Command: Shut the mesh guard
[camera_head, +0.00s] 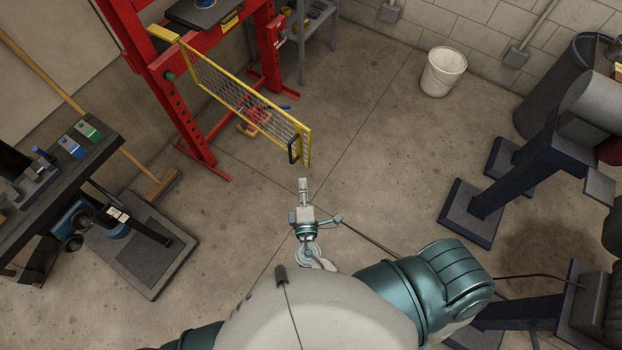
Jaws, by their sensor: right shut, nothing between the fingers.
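The mesh guard (241,96) is a yellow-framed wire panel on the red press frame (172,85). It stands swung out from the frame, open, reaching toward the lower right. A black handle (293,150) sits near its free end. My right gripper (303,186) is shut and empty, just below the guard's free end in the picture and apart from the handle. My left gripper is not in view.
A workbench (75,165) with a vise and small boxes stands at left. A broom (158,183) leans near it. A white bucket (442,72) and dark-footed machines (470,212) stand at right. The floor between is mostly clear.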

